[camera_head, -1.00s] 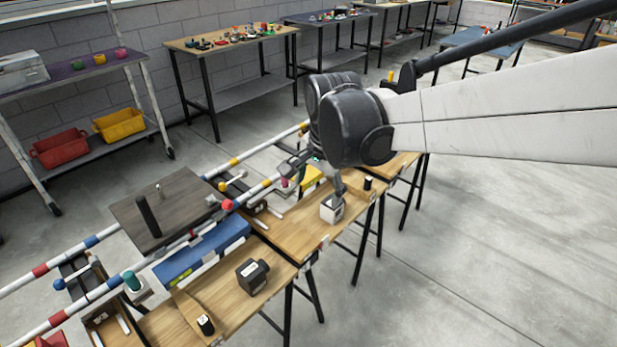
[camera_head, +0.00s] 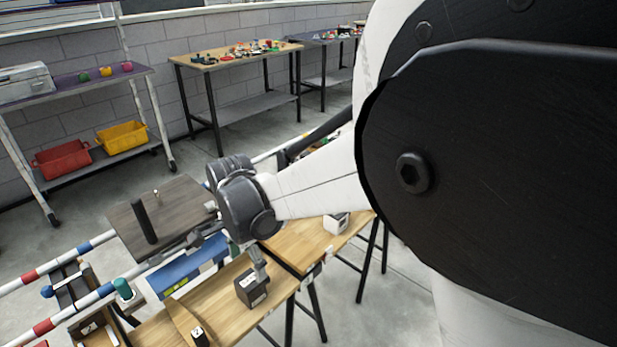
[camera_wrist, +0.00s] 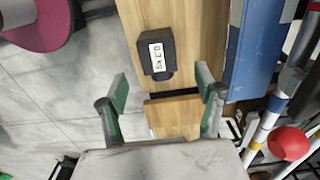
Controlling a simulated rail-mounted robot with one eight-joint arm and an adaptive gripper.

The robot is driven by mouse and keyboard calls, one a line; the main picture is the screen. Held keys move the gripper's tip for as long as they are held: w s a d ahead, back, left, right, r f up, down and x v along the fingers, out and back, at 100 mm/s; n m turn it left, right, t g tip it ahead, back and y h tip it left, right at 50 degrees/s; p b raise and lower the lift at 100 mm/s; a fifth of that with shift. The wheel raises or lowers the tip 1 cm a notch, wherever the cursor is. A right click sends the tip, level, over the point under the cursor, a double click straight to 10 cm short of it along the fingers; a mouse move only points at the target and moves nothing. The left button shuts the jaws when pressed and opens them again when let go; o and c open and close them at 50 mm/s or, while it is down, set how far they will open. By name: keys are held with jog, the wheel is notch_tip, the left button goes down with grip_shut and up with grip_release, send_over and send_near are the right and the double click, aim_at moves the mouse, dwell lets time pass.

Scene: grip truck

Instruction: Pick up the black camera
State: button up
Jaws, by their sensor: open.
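The black camera (camera_head: 251,288) is a small dark box on a wooden tabletop in the head view. In the wrist view the black camera (camera_wrist: 155,50) shows a white printed label and a short round part at its lower edge. My gripper (camera_wrist: 161,76) is open, its two green-padded fingers wide apart with nothing between them. The camera lies beyond the fingertips, roughly in line with the gap. In the head view my gripper (camera_head: 260,268) points down just above the camera and hides part of its top. I cannot tell the exact gap.
A blue case (camera_head: 185,270) lies left of the camera, beside striped rails and a dark board (camera_head: 165,215). A small black cylinder (camera_head: 198,337) stands nearer the front. A white box (camera_head: 336,223) is on the table to the right.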

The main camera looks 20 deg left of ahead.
aim_at(251, 278)
jog(key=shift+s+f+b, duration=0.1)
jog(key=shift+f+b, duration=0.85)
jog(key=shift+f, duration=2.65)
jog(key=shift+d, duration=0.1)
jog(key=c, duration=1.5)
jog(key=shift+r, duration=0.1)
jog(key=shift+r, duration=0.1)
